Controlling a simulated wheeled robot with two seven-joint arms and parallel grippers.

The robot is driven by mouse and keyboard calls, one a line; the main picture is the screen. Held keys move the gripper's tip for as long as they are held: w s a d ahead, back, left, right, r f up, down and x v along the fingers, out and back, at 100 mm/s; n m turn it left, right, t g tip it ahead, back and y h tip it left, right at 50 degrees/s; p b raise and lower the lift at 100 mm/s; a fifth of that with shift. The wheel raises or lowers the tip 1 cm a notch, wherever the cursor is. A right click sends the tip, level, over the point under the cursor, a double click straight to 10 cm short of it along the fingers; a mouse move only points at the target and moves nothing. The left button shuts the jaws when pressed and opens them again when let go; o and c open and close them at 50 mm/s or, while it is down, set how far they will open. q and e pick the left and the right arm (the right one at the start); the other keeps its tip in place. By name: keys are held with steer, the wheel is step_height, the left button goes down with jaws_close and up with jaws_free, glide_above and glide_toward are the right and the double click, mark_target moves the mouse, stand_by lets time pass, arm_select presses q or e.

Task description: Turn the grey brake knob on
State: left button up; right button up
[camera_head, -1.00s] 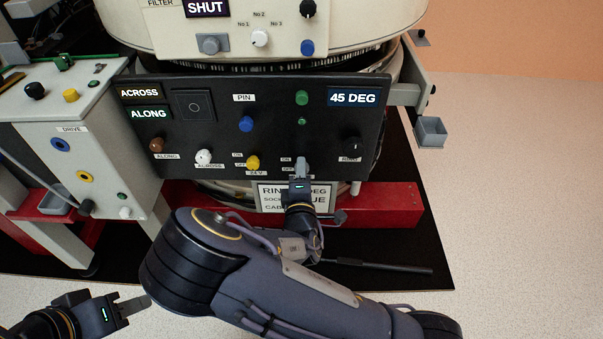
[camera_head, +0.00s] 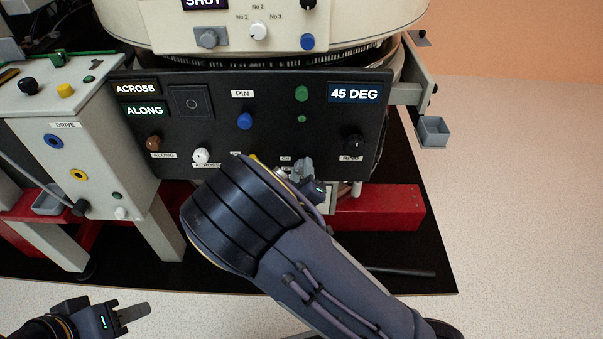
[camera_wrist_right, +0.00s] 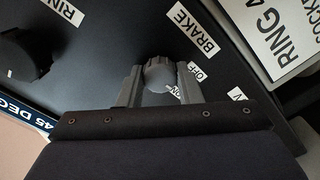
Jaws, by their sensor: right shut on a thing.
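The grey brake knob (camera_wrist_right: 158,74) sits on the black panel between the two fingers of my right gripper (camera_wrist_right: 159,86), which is shut on it. The BRAKE label (camera_wrist_right: 192,32) is beside it, with the OFF label near the right finger and the ON label partly hidden by the knob. In the head view my right gripper (camera_head: 304,172) is at the panel's lower edge, tilted, and covers most of the knob. My left gripper (camera_head: 130,313) hangs at the lower left, away from the panel; its finger gap is unclear.
The panel (camera_head: 270,135) also carries a blue PIN knob (camera_head: 244,121), a white ACROSS knob (camera_head: 201,156), a brown ALONG knob (camera_head: 153,142) and a black RING knob (camera_head: 353,142). My right forearm hides the yellow knob almost fully. A red beam (camera_head: 385,207) runs below.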

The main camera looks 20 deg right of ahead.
steer(key=shift+m, duration=0.4)
steer(key=o, duration=1)
steer(key=shift+c, duration=0.2)
steer(key=shift+s, duration=0.1)
steer(key=p+v, duration=0.1)
steer(key=v, duration=0.6)
steer(key=shift+s+p, duration=0.3)
steer(key=shift+s, duration=0.05)
steer(key=shift+a, duration=0.1)
